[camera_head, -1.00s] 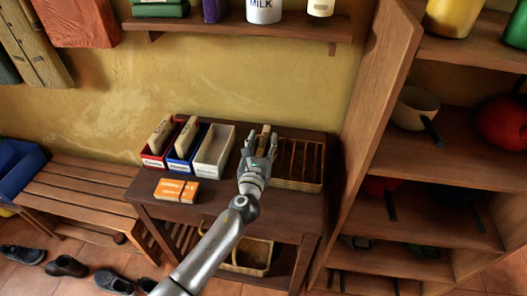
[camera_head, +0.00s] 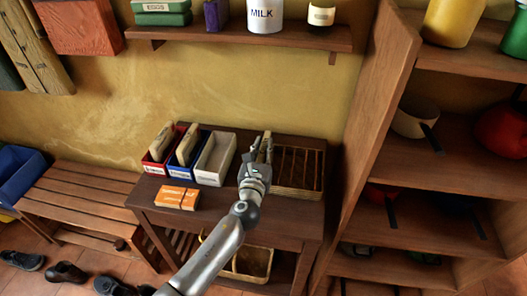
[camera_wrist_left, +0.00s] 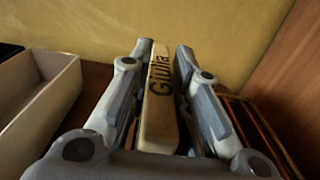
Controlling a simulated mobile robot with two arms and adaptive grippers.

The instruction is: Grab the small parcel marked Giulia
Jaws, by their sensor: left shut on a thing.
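The small parcel marked Giulia is a narrow tan block with dark lettering; it fills the middle of the left wrist view (camera_wrist_left: 160,100). My left gripper (camera_head: 263,143) is shut on it, one finger along each side; the fingers also show in the left wrist view (camera_wrist_left: 163,60). In the head view the parcel is mostly hidden by the fingers, at the left end of the brown slatted rack (camera_head: 312,188). I cannot tell whether its lower end touches the rack. My right gripper is not in view.
Left of the rack stand a white bin (camera_head: 222,145), a blue bin (camera_head: 178,170) and a red bin (camera_head: 151,165), the last two holding tan blocks. An orange box (camera_head: 177,197) lies in front. A tall wooden shelf (camera_head: 365,130) rises close on the right.

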